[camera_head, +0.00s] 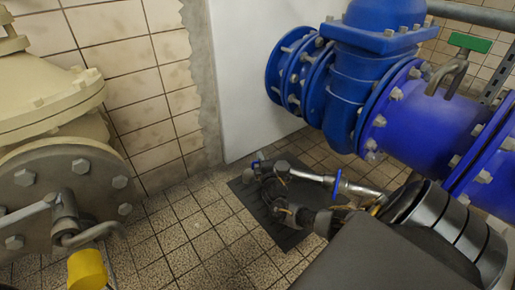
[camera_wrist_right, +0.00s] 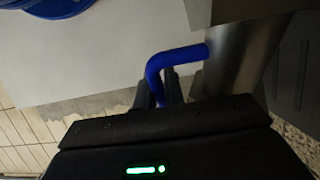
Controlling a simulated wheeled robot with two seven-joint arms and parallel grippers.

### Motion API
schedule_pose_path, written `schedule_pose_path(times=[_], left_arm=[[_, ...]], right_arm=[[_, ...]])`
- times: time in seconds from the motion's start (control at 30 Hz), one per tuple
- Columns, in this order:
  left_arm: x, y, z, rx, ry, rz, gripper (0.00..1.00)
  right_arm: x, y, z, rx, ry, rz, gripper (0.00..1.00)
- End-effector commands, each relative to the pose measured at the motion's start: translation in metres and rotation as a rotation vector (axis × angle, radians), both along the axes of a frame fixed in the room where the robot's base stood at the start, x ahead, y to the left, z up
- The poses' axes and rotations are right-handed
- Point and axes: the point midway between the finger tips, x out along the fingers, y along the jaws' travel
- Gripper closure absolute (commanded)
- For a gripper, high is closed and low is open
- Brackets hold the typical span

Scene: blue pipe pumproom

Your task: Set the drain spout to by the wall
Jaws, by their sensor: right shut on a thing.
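The drain spout (camera_wrist_right: 172,60) is a thin blue tube with a bend, seen in the right wrist view. One end meets a wide metal cylinder (camera_wrist_right: 245,60), and the bent end runs down between my fingers. My right gripper (camera_wrist_right: 159,90) is shut on this bent end, and its dark fingers hide part of the tube. In the head view, dark and silver parts crowd together low in the centre over the floor. Small blue bits show among them, and I cannot clearly separate spout from gripper there. My left gripper is not in view.
A white wall panel (camera_head: 255,75) stands behind, beside a tiled wall (camera_head: 125,60). A large blue pipe with a valve (camera_head: 365,60) fills the upper right. A cream flanged valve (camera_head: 50,110) with a yellow-ended handle (camera_head: 87,268) stands at left. Tiled floor (camera_head: 190,225) is clear between.

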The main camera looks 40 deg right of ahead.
Motion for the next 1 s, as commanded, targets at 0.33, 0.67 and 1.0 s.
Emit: schedule_pose_path(times=[0.33, 0.67, 1.0], left_arm=[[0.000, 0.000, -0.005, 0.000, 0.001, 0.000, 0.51], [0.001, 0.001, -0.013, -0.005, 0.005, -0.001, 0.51], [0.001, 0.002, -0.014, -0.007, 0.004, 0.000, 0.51]], right_arm=[[0.016, -0.018, -0.003, 0.005, 0.000, -0.268, 1.00], [0.020, -0.031, -0.002, 0.001, 0.000, -0.402, 1.00], [0.020, -0.035, 0.000, 0.000, 0.000, -0.431, 1.00]])
